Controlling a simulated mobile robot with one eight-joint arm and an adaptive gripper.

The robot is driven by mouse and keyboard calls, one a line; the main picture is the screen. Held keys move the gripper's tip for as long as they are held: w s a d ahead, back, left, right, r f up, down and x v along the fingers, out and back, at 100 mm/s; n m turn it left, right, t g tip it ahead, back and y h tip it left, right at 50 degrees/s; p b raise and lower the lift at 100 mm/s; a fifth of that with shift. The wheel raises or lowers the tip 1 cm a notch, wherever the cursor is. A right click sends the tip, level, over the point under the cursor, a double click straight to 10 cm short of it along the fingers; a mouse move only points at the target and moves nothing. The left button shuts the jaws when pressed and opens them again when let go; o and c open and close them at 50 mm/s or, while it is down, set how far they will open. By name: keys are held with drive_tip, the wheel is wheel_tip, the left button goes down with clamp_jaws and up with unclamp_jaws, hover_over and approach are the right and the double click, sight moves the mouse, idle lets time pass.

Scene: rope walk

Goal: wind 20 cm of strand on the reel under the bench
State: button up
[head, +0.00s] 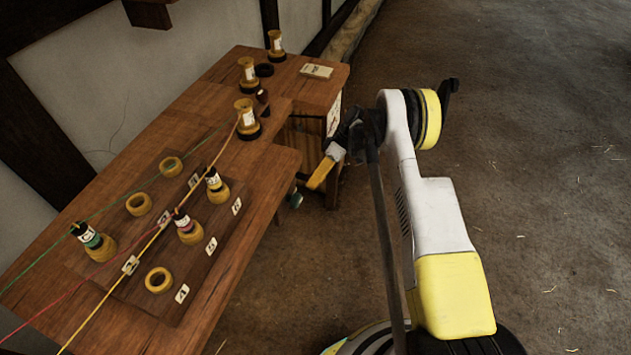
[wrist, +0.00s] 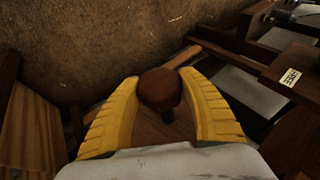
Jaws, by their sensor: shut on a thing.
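My gripper (head: 320,176) is low beside the far end of the bench (head: 231,172), its yellow fingers pointing down and left. In the wrist view the fingers are shut on a round, reddish-brown knob (wrist: 160,88), with one finger on each side. A brown wooden surface (wrist: 150,131) lies beneath the knob; I cannot tell whether it is the reel's face or a crank. The reel is not clearly visible in the head view. A yellow strand (head: 152,239) runs taut along the bench to a bobbin (head: 246,117).
Green (head: 65,255) and red (head: 67,320) strands cross the bench top. A dark board (head: 208,269) holds several yellow rings and bobbins. A slatted wooden panel (wrist: 27,137) stands left in the wrist view, and a labelled dark beam (wrist: 292,95) right. Floor right of my arm is clear.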

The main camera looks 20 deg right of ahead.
idle(0.3)
drive_tip(key=o, duration=1.2)
drive_tip(key=v, duration=1.2)
drive_tip(key=shift+w+d, duration=0.15)
drive_tip(key=shift+w, duration=0.05)
drive_tip(key=shift+f, duration=0.2)
